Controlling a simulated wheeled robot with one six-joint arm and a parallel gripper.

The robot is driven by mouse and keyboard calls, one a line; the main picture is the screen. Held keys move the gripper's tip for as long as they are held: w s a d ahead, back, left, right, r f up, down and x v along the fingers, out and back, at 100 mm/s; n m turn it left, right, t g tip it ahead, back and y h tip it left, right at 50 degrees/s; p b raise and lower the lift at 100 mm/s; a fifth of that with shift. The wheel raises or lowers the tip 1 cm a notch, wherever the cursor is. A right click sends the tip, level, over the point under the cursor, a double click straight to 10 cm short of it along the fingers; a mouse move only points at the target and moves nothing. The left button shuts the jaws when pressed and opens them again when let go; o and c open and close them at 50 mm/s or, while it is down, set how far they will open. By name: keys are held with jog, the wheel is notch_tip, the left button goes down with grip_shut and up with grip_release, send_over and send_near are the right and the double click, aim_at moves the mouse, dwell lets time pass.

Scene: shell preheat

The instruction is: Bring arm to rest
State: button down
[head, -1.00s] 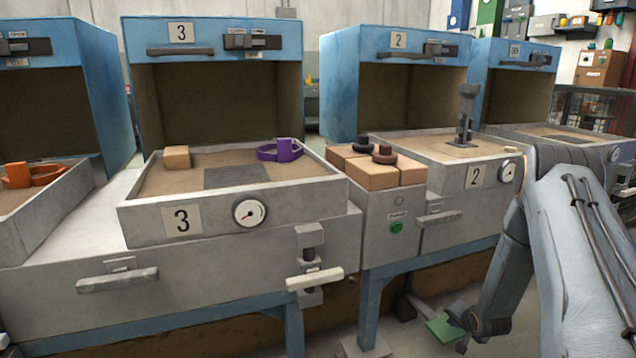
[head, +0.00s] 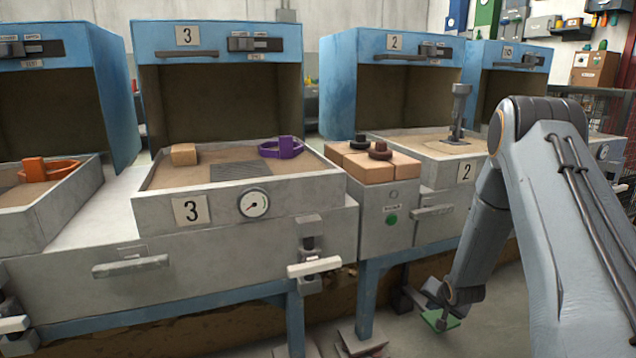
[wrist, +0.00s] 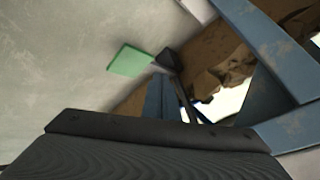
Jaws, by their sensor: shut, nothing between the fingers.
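My gripper (head: 436,298) hangs low at the right of the head view, below the front of the units and near the floor. It is shut and empty. My folded arm fills the right side of that view, its elbow high and its forearm slanting down to the gripper. A flat green piece (head: 440,320) shows right by the fingertips. It also shows in the wrist view (wrist: 130,60), beside a dark wedge-shaped end. I cannot tell whether it touches my gripper.
Unit 3's sand tray (head: 300,195) holds a purple ring piece (head: 283,148) and a tan block (head: 184,154). An orange piece (head: 50,168) lies in the left tray. A grey post (head: 459,112) stands in unit 2's tray. Blue legs (head: 367,305) stand left of my gripper.

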jog(key=s+a+r+n+g, duration=0.15)
jog(key=s+a+r, duration=0.25)
jog(key=a+r, duration=0.4)
jog(key=s+a+r+n+g+y, duration=0.1)
jog(key=s+a+r+n, duration=0.3)
jog(key=a, duration=0.5)
jog(key=s+a+r+n+g, duration=0.1)
jog(key=s+a+r, duration=0.4)
jog(key=a+r, duration=0.35)
jog(key=s+a+r+n+g, duration=0.1)
jog(key=s+a+r+n, duration=0.25)
jog(key=s, duration=0.75)
jog(key=s+a+r+n+g+y, duration=0.15)
jog(key=s+a+r, duration=0.25)
jog(key=s, duration=0.7)
jog(key=s+a+r+n+g, duration=0.2)
jog(key=s+a+r+n, duration=0.15)
jog(key=s, duration=0.75)
jog(key=d+r+m+h+p, duration=0.1)
jog(key=d+r+m+p, duration=0.2)
jog(key=d+r+p, duration=0.7)
jog(key=d+r+m+h+p, duration=0.1)
jog(key=d+r+m+p, duration=0.3)
jog(key=d+r+p, duration=0.6)
notch_tip(320, 180, up, 5)
jog(key=p, duration=1.3)
jog(key=shift+w+d, duration=0.2)
jog(key=shift+w, duration=0.1)
jog(key=shift+r, duration=0.1)
